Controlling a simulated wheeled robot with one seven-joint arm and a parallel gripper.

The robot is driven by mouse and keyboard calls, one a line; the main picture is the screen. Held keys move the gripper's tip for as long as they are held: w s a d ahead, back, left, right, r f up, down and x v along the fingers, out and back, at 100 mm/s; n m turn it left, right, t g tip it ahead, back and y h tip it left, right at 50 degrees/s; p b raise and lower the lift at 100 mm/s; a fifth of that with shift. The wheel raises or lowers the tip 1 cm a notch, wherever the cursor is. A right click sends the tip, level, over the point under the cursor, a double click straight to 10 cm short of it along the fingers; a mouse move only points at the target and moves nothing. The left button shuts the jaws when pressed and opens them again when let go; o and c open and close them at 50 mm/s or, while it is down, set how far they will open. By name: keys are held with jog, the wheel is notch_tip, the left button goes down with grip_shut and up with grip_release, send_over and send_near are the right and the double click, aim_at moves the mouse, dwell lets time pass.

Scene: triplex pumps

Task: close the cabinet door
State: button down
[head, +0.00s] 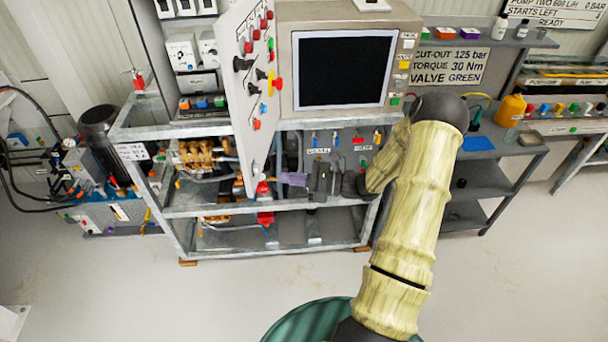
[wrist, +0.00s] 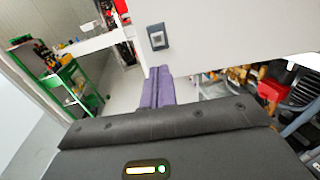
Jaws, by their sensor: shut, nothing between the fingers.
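The cabinet door (head: 247,95) is a light grey panel with red knobs, black switches and a yellow-red button. It stands open, swung out toward me from the cabinet (head: 187,50), whose inside shows. My gripper (head: 293,179) has purple fingers. They are shut and empty, to the right of the door's lower end. In the wrist view the purple fingers (wrist: 157,88) are together near the lower edge of a pale panel (wrist: 230,35), which looks like the door. A dark square fitting (wrist: 157,38) sits on it. I cannot tell whether the fingers touch it.
A screen panel (head: 345,70) stands right of the door. A metal frame (head: 200,210) with brass pump parts (head: 205,155) is below. The floor (head: 100,290) in front is clear. A green rack (wrist: 75,85) shows in the wrist view.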

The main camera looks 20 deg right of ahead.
aim_at(254, 174)
jog(key=p+x, duration=0.2)
jog(key=x, duration=0.3)
jog(key=shift+a+r+p, duration=0.2)
jog(key=shift+a+p, duration=0.1)
jog(key=shift+p, duration=0.1)
jog(key=shift+w+a+f, duration=0.15)
jog(key=shift+w+a, duration=0.2)
jog(key=shift+a, duration=0.2)
jog(key=shift+w, duration=0.3)
